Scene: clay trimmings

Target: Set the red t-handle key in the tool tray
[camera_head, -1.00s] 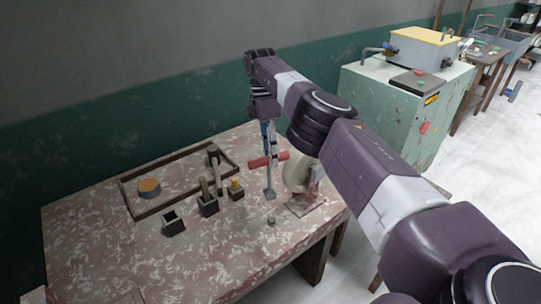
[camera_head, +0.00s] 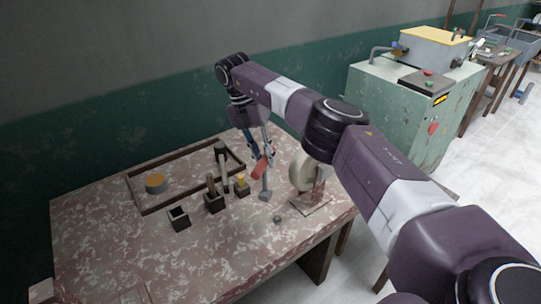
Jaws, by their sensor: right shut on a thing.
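The red t-handle key (camera_head: 260,167) hangs from my right gripper (camera_head: 259,153), which is shut on it. Its grey shaft points down, with the lower end over the table near the tray's right side; I cannot tell whether it touches the table. The red crossbar looks tilted. The tool tray (camera_head: 134,193) is a shallow dark-framed tray at the back of the table, left of the gripper. My left gripper is not in view.
Several small dark holders stand in front of the tray, including an empty one (camera_head: 179,219). A pale wheel on a stand (camera_head: 302,172) is right of the key, with a small grey piece (camera_head: 278,219) nearby. The table's (camera_head: 150,262) front is mostly clear.

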